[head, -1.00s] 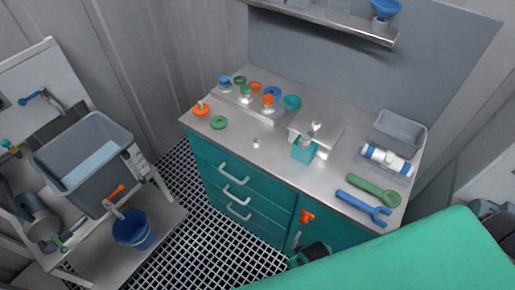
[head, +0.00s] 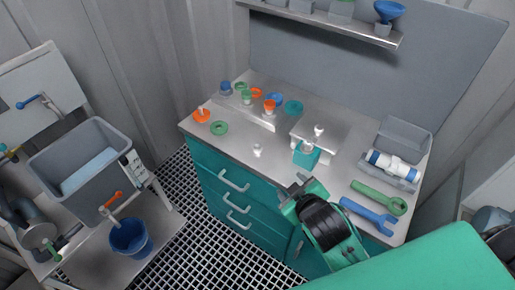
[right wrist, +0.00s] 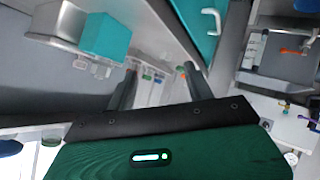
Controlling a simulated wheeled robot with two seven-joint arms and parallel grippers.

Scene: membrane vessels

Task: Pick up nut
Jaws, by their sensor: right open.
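A small silver piece (head: 257,150), which looks like the nut, stands alone on the steel bench top (head: 235,146) near its front edge. It is too small to make out its shape. My right gripper (head: 297,185) is at the bench's front edge, to the right of the silver piece and apart from it. In the right wrist view its two fingers (right wrist: 160,88) are spread with nothing held between them. I cannot pick out the silver piece in that view. My left gripper is not in view.
A teal block (head: 306,154) under a steel stand is close behind my right gripper. Coloured rings and caps (head: 269,106) fill the back left. A blue wrench (head: 368,215), a green wrench (head: 380,196) and a grey bin (head: 404,138) lie right. Bench space around the silver piece is clear.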

